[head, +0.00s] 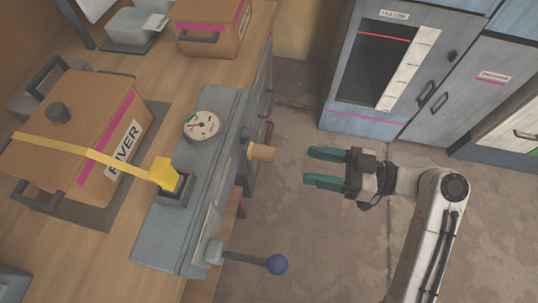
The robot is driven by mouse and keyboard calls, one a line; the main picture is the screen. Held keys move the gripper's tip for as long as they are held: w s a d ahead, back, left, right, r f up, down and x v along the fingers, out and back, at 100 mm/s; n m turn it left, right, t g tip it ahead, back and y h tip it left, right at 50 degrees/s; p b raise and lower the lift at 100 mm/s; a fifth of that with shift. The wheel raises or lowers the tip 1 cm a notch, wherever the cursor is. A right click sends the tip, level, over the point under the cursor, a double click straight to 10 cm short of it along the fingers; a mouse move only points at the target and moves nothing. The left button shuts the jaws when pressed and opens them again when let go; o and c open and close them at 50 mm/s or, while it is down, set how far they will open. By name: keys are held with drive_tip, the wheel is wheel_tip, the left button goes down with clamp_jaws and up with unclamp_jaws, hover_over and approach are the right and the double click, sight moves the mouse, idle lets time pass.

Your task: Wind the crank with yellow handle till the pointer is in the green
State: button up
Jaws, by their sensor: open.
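The crank handle (262,152) is a tan-yellow knob. It sticks out to the right from the side of a grey machine body (215,180) on the bench. A round white gauge (202,126) sits on top of that body. Its face is small; I cannot tell where the pointer stands or which part is green. My gripper (316,168) has two green fingers, spread apart with nothing between them. It hangs over the floor to the right of the crank handle, pointing left towards it, with a visible gap.
A lever with a blue ball (277,264) juts out below the crank. A yellow strap (85,152) runs from a yellow block (166,174) over a brown RIVER box (85,125). Grey cabinets (385,65) stand at the back right. The floor (300,225) between is clear.

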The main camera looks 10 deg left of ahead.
sight(266, 154)
drive_tip(key=a, duration=0.7)
drive_tip(key=a+p, duration=0.1)
drive_tip(key=a, duration=0.3)
drive_tip(key=shift+w+r, duration=0.25)
drive_tip(key=shift+r, duration=0.05)
drive_tip(key=shift+c, duration=0.5)
clamp_jaws()
